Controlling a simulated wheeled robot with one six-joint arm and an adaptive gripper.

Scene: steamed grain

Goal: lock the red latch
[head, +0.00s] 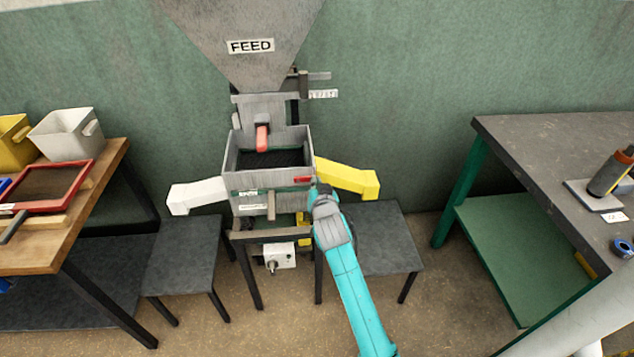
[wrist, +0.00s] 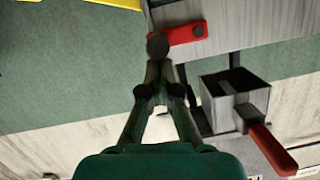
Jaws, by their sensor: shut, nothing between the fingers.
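The red latch (head: 303,179) is a short bar at the right end of the grey box's front. In the wrist view the latch (wrist: 187,33) shows a dark pivot spot, and a dark round knob (wrist: 157,46) at its left end. My gripper (head: 317,190) is at the box's front right corner, just below the latch. In the wrist view my gripper's fingers (wrist: 158,68) come together right at the knob, with nothing held. I cannot tell whether the fingertips touch the knob. The fingertips are small and partly hidden by my arm in the head view.
The grey box (head: 229,160) stands under the FEED hopper (head: 245,65). A yellow chute (head: 350,178) sticks out close right of my gripper, a white chute (head: 197,196) on the left. A red-handled lever (head: 262,138) is above the box. A dark stool (head: 385,235) stands below right.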

